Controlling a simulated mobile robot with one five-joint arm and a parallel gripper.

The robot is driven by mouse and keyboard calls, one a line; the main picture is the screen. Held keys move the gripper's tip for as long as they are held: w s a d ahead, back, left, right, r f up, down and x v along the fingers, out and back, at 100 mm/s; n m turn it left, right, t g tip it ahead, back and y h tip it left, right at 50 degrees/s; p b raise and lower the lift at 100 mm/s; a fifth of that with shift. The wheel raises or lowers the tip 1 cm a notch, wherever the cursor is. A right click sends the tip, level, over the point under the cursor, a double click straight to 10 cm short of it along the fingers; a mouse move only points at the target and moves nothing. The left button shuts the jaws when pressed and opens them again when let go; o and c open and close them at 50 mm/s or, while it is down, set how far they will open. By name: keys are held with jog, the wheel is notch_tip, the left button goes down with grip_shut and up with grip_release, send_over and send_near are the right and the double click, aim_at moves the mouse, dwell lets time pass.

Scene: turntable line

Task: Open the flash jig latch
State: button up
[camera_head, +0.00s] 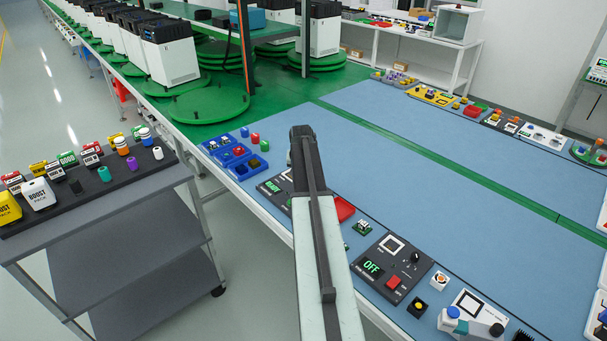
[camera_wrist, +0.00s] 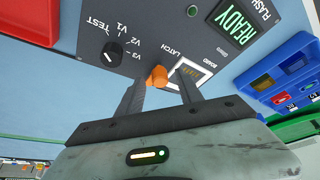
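The flash jig is a dark panel (camera_wrist: 150,35) in the wrist view, with a green READY display (camera_wrist: 233,22), a black TEST knob (camera_wrist: 112,52) marked V1 to V3 and a framed board (camera_wrist: 190,72). Its latch (camera_wrist: 158,76) is a small orange piece by the board's edge. My gripper (camera_wrist: 163,84) is open, its two dark fingers on either side of the latch. I cannot tell whether a finger touches it. In the head view the jig (camera_head: 272,188) is partly hidden behind my arm, and my fingers do not show clearly.
A blue tray (camera_wrist: 285,75) stands right of the jig in the wrist view, and a red tray (camera_wrist: 30,20) left of it. In the head view a second dark panel reading OFF (camera_head: 388,268) lies nearer on the blue bench, with small parts around it.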

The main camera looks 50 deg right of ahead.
jog(key=p+v, duration=0.7)
jog(key=shift+s+r, duration=0.15)
jog(key=shift+r, duration=0.2)
jog(key=shift+a, duration=0.15)
